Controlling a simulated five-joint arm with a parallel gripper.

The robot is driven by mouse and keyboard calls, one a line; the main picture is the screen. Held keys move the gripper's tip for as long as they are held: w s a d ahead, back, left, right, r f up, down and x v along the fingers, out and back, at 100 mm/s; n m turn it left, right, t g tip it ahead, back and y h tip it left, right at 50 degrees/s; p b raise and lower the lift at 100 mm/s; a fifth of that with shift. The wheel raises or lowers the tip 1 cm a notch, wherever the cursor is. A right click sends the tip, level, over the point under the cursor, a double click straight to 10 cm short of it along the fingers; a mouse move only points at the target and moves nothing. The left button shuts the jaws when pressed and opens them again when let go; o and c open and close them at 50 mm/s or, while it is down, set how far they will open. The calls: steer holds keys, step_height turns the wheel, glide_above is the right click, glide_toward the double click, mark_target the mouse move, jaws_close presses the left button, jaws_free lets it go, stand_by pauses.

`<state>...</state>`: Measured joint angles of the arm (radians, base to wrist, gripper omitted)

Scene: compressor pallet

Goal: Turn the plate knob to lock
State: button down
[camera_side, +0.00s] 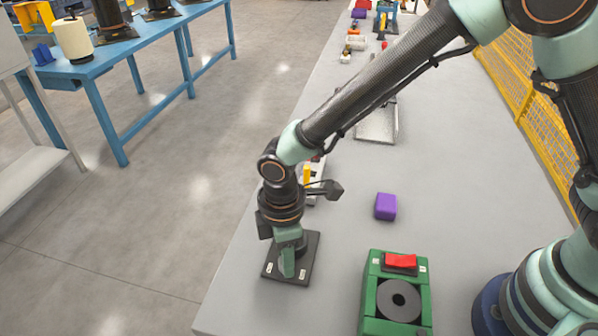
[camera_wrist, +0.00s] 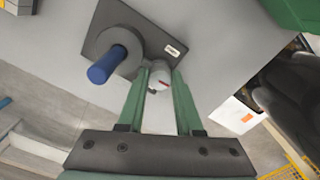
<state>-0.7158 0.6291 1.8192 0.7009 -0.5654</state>
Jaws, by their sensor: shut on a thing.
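A dark square plate (camera_side: 308,246) with small white labels lies near the left edge of the grey table. In the wrist view the plate (camera_wrist: 125,22) carries a round dark boss with a blue peg (camera_wrist: 106,66). In the side view my gripper (camera_side: 288,264) points down over the plate and hides the knob and peg. The label at the knob's lock position is too small to read.
A green device (camera_side: 372,300) with a red top part and a grey disc stands to the right of the plate. A purple block (camera_side: 386,206) lies behind it. A white-and-dark item sits partly hidden behind my wrist. The table's left edge is close.

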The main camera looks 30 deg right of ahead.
steer(key=shift+d+m, duration=0.1)
steer(key=shift+m, duration=0.5)
steer(key=c, duration=0.6)
jaws_free()
